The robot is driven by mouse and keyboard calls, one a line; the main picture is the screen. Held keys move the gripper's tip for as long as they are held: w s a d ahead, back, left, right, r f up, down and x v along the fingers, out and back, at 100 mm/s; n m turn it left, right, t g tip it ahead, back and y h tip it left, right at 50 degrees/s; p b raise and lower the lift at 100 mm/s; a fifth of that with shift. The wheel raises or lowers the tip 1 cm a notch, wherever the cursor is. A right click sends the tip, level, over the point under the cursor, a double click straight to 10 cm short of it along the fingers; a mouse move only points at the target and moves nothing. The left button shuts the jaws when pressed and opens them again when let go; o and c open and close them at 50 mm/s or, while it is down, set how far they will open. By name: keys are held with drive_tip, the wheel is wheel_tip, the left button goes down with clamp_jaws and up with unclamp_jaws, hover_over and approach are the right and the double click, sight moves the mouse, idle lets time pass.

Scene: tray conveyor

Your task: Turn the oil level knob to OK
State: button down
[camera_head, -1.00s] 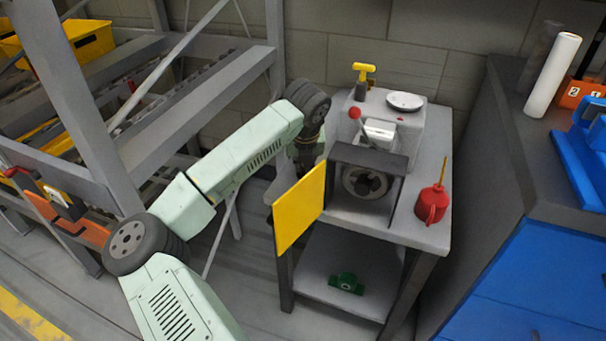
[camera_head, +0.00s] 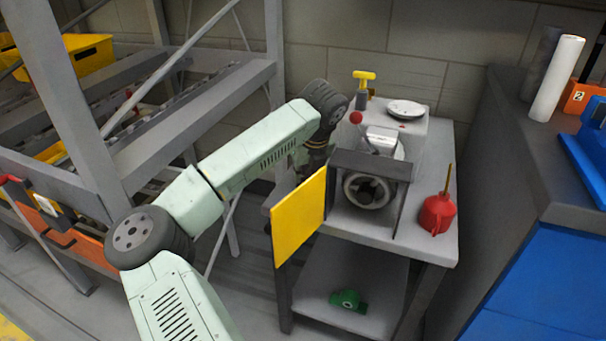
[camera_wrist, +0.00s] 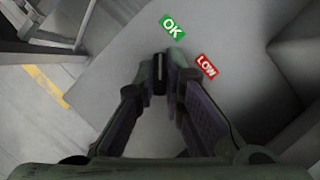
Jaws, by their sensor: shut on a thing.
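The oil level knob (camera_wrist: 160,70) is small and dark with a pale pointer line that runs nearly upright in the wrist view. My gripper (camera_wrist: 161,80) is shut on this knob, one finger on each side. A green OK label (camera_wrist: 172,26) lies just above and right of the knob, and a red LOW label (camera_wrist: 206,66) lies to its right. In the head view my wrist is beside the left side of the grey machine (camera_head: 410,130); the fingertips, knob and labels are hidden there.
A yellow panel (camera_head: 299,218) stands out at the machine's front left, close to my gripper. A red oil can (camera_head: 437,214) is on the table's right, and a green part (camera_head: 347,299) on its lower shelf. A grey rack (camera_head: 190,130) stands to the left.

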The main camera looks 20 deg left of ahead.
drive_tip(key=c, duration=1.7)
unclamp_jaws()
drive_tip(key=v, duration=1.2)
drive_tip(key=shift+w, duration=0.1)
drive_tip(key=shift+r, duration=0.1)
